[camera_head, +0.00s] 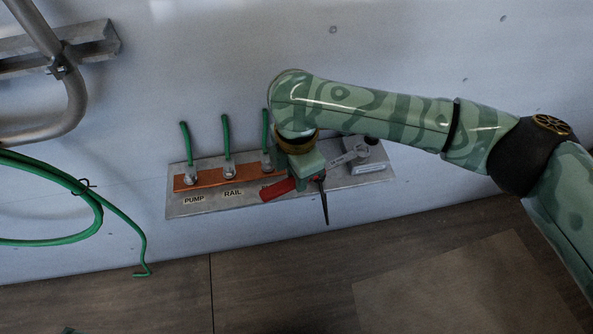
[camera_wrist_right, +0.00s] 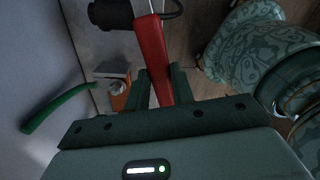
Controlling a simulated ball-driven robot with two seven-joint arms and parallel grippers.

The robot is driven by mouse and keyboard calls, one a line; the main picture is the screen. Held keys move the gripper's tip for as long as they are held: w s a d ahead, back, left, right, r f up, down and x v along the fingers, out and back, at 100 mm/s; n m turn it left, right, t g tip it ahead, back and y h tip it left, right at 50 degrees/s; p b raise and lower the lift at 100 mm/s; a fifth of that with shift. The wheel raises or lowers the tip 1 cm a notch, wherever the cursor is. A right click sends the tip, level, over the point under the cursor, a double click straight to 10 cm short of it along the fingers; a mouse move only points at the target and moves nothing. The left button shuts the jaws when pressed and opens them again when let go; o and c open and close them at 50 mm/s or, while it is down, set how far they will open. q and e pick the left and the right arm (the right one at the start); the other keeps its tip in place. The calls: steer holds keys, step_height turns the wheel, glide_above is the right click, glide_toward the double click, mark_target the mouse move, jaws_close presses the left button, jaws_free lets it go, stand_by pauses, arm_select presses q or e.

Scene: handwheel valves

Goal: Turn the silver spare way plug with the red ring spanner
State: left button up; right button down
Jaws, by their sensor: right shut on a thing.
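My right gripper (camera_head: 307,177) is in front of the manifold plate and shut on the red handle (camera_head: 278,189) of the ring spanner. In the right wrist view the red handle (camera_wrist_right: 152,50) runs between the two fingers (camera_wrist_right: 162,88) and leads up to a grey metal shank. In the head view the grey end of the spanner (camera_head: 348,156) shows to the right of my gripper, at the grey block (camera_head: 372,160). The silver plug is not clearly visible there; I cannot tell whether the ring is around it. My left gripper is not in view.
The metal plate (camera_head: 215,207) holds an orange strip (camera_head: 205,182) with several green-levered valves (camera_head: 226,135), labelled PUMP and RAIL. A green hose (camera_head: 100,215) and a bent pipe (camera_head: 75,100) are at the left. A dark tapered piece (camera_head: 323,203) hangs below my gripper.

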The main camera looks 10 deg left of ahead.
steer(key=shift+f, duration=0.9)
steer(key=shift+r, duration=0.1)
steer(key=shift+s+d+r+n+p, duration=0.15)
steer(key=shift+s+d+n+p, duration=0.3)
steer(key=shift+p, duration=0.1)
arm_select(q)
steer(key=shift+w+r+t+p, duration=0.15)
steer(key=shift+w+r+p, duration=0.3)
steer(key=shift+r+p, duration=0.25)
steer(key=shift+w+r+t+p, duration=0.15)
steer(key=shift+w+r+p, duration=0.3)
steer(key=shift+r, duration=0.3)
arm_select(e)
steer(key=shift+s+d+f+n, duration=0.2)
steer(key=shift+s+d+n, duration=0.2)
steer(key=shift+s+n, duration=0.1)
steer(key=shift+f, duration=0.1)
